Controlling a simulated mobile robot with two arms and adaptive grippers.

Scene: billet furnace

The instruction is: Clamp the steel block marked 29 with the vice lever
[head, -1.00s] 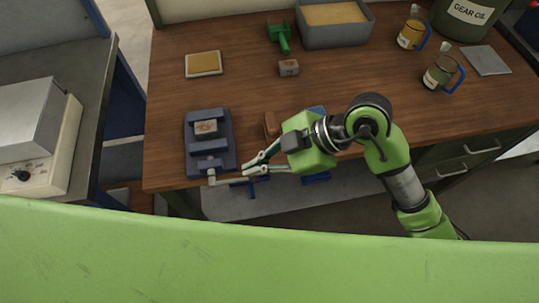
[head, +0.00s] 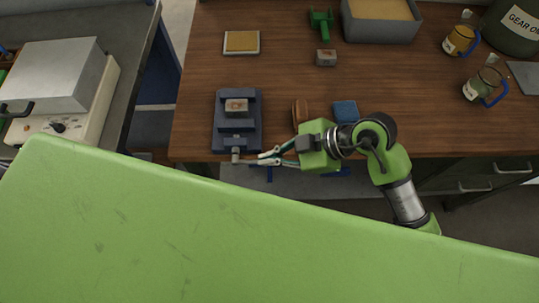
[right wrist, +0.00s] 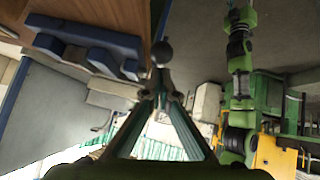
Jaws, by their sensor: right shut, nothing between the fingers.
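The blue-grey vice (head: 222,128) stands near the table's front edge in the head view. A steel block (head: 237,106) with a brownish mark sits between its jaws; its number is too small to read. The vice screw end (head: 236,154) points to the front. My right gripper (head: 262,158) is shut and empty just right of it, by the lever, which is hard to make out. In the right wrist view a dark round knob (right wrist: 162,52) shows just beyond the closed fingertips (right wrist: 161,76); contact is unclear. My left gripper is out of view.
Another marked block (head: 326,58) lies behind on the table. A brown brush-like item (head: 300,111) and a blue pad (head: 345,111) lie right of the vice. A grey bin (head: 382,29), green tool (head: 320,20) and mugs (head: 460,42) stand farther back. A furnace-like box (head: 60,80) is at left.

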